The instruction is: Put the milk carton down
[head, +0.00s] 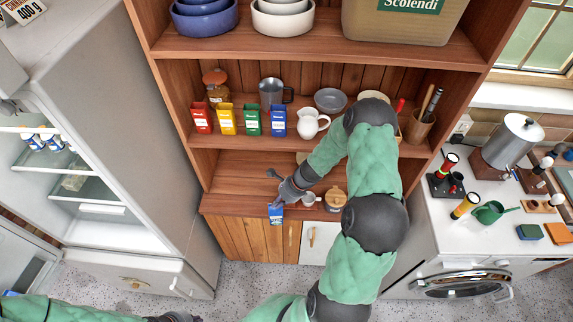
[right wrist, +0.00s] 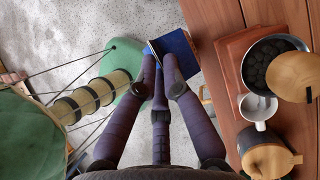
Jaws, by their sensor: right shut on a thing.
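The milk carton (head: 276,214) is small and blue with a white label. My right gripper (head: 281,198) is shut on it at the front edge of the hutch's wooden counter (head: 235,203). In the right wrist view the carton (right wrist: 180,55) sits between the dark fingertips (right wrist: 161,58), beside the counter edge with pale floor beneath it in the picture. I cannot tell whether it touches the counter. My left arm shows at the bottom left of the head view; its gripper (head: 178,317) is cut off by the frame edge.
To the carton's right on the counter stand a wooden-lidded jar (head: 335,198), a white mug (right wrist: 258,110) and a bowl of dark pieces (right wrist: 270,65). Coloured boxes (head: 227,120) and a white jug (head: 312,122) stand on the shelf above. The counter's left part looks clear.

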